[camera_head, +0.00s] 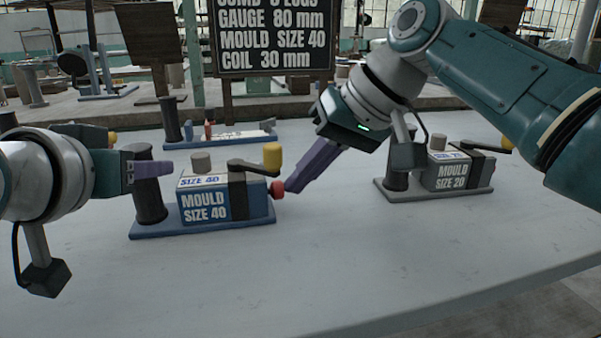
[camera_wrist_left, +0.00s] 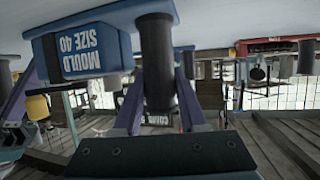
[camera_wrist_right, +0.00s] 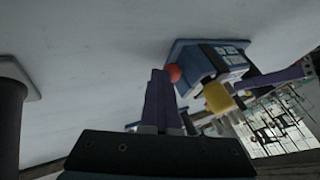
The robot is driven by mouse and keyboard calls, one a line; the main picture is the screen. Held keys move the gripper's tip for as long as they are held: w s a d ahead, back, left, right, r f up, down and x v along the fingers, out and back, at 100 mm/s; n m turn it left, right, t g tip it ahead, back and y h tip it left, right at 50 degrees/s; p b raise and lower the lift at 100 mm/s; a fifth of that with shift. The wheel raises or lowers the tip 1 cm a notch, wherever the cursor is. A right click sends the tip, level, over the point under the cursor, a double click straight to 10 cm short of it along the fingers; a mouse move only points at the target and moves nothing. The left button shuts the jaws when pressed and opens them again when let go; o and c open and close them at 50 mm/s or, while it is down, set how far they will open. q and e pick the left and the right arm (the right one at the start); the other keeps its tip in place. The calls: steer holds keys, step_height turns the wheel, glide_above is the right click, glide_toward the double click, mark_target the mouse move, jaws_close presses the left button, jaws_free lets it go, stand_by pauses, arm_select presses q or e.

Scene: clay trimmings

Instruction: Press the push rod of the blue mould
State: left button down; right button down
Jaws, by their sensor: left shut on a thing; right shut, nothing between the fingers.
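The blue mould (camera_head: 206,233), labelled MOULD SIZE 40, stands on the table with a black post (camera_head: 148,192) at its left end. A red knob (camera_head: 277,188) on its right end is the push rod's end; it also shows in the right wrist view (camera_wrist_right: 174,73). My left gripper (camera_head: 152,168) is shut on the black post, which stands between its purple fingers in the left wrist view (camera_wrist_left: 158,60). My right gripper (camera_head: 291,186) is shut and empty, its fingertips at the red knob. Whether they touch it is hard to tell.
A grey mould (camera_head: 440,190) labelled MOULD SIZE 20 stands at the right, behind my right arm. Another blue-based device (camera_head: 220,140) stands behind the blue mould. A black sign (camera_head: 274,40) rises at the back. The front of the table (camera_head: 330,260) is clear.

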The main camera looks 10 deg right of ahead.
arm_select(q)
steer(key=shift+s+f, duration=0.1)
steer(key=shift+f, duration=0.3)
arm_select(e)
steer(key=shift+a, duration=0.15)
steer(key=d, duration=0.4)
steer(key=shift+d+r, duration=0.2)
steer(key=shift+d, duration=0.1)
steer(key=v, duration=0.9)
steer(key=shift+r, duration=0.25)
steer(key=shift+s, duration=0.15)
arm_select(q)
steer(key=c, duration=0.9)
jaws_free()
steer(key=o, duration=0.3)
steer(key=shift+r, duration=0.1)
steer(key=shift+o, duration=1.1)
steer(key=shift+r, duration=0.15)
arm_select(e)
steer(key=shift+d, duration=0.1)
